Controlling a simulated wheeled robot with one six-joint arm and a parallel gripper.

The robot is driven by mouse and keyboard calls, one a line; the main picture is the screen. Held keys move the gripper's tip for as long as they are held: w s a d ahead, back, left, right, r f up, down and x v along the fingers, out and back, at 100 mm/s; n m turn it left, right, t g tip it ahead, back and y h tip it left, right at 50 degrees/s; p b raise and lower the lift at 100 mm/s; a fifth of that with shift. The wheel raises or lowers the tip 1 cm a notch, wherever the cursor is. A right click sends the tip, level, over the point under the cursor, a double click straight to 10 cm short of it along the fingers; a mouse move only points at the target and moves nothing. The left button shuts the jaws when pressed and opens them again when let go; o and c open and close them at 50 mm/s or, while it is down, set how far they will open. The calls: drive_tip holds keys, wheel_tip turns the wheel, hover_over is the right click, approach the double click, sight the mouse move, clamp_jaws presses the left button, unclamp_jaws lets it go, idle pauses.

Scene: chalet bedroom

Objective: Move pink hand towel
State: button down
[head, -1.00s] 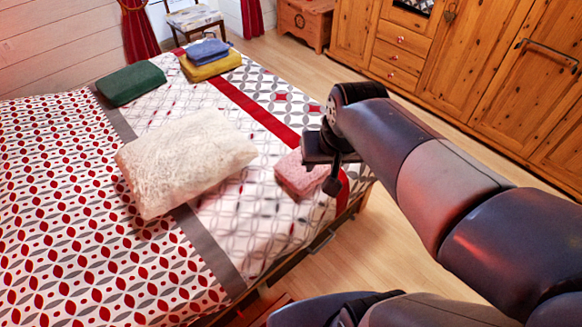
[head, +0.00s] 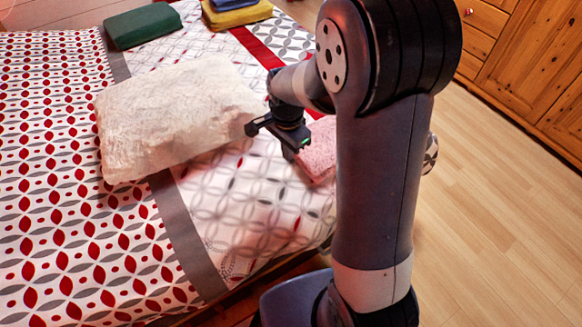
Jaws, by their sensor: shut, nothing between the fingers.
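The pink hand towel (head: 318,152) lies folded on the right part of the bed. My arm hides its right side. My gripper (head: 280,136) is just left of the towel in the picture, between it and the cream pillow (head: 172,118). It is shut and holds nothing. I cannot tell whether it touches the towel or hovers over the bed.
The bed (head: 70,215) has a red, white and grey patterned cover. A green folded towel (head: 143,26) and a yellow one (head: 236,15) with a blue one on top lie at the back. Wooden cabinets (head: 530,75) stand at right. Bare floor (head: 480,220) lies between.

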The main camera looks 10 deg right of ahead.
sight(287, 183)
drive_tip(key=shift+m, duration=0.3)
drive_tip(key=f, duration=0.4)
drive_tip(key=f+b, duration=0.1)
drive_tip(key=f, duration=0.3)
drive_tip(key=w+f+b, duration=0.1)
drive_tip(key=f, duration=0.3)
drive_tip(key=shift+f, duration=0.3)
drive_tip(key=shift+w+d+r, duration=0.2)
drive_tip(key=shift+w+d, duration=0.1)
drive_tip(key=shift+d, duration=0.3)
drive_tip(key=shift+w+d+r, duration=0.15)
drive_tip(key=shift+w+d, duration=0.15)
drive_tip(key=shift+d, duration=0.25)
drive_tip(key=shift+w+d, duration=0.3)
drive_tip(key=shift+d, duration=0.25)
drive_tip(key=shift+d, duration=0.1)
drive_tip(key=w+d, duration=0.2)
drive_tip(key=d, duration=0.2)
drive_tip(key=w+d, duration=0.2)
drive_tip(key=d, duration=0.2)
drive_tip(key=w+d, duration=0.2)
drive_tip(key=d, duration=0.2)
drive_tip(key=shift+w, duration=0.15)
